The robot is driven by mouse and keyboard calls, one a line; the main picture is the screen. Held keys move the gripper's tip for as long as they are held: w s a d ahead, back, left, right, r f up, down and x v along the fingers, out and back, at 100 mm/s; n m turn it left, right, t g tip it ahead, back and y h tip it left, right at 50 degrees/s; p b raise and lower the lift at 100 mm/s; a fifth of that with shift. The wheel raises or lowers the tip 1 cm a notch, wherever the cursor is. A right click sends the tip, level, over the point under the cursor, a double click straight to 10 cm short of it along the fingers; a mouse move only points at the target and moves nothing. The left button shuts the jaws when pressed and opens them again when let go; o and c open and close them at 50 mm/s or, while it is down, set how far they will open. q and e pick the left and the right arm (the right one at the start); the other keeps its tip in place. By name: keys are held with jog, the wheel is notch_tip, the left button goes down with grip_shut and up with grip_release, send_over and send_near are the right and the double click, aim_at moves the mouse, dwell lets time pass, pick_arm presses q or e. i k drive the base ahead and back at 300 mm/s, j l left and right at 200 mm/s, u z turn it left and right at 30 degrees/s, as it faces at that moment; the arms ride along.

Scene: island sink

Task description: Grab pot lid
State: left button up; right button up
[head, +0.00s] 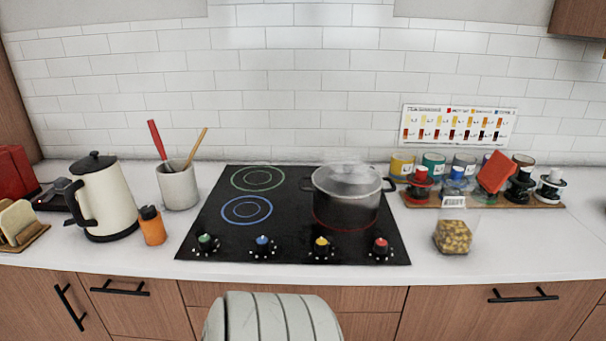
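A dark grey pot (346,207) with two black side handles stands on the right side of the black cooktop, over the red-ringed burner. The pot lid (348,178) is on top of the pot. It looks pale, see-through and hazy, with a whitish knob area at its top. Neither of my grippers shows in the head view.
The black cooktop (275,222) has several coloured knobs along its front. A cream kettle (104,200), orange bottle (152,226) and utensil crock (178,187) stand left. A jar of pasta (453,236) and a wooden spice tray (420,203) stand right. The front counter is mostly clear.

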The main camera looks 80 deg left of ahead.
aim_at(320, 179)
jog(key=u, duration=2.2)
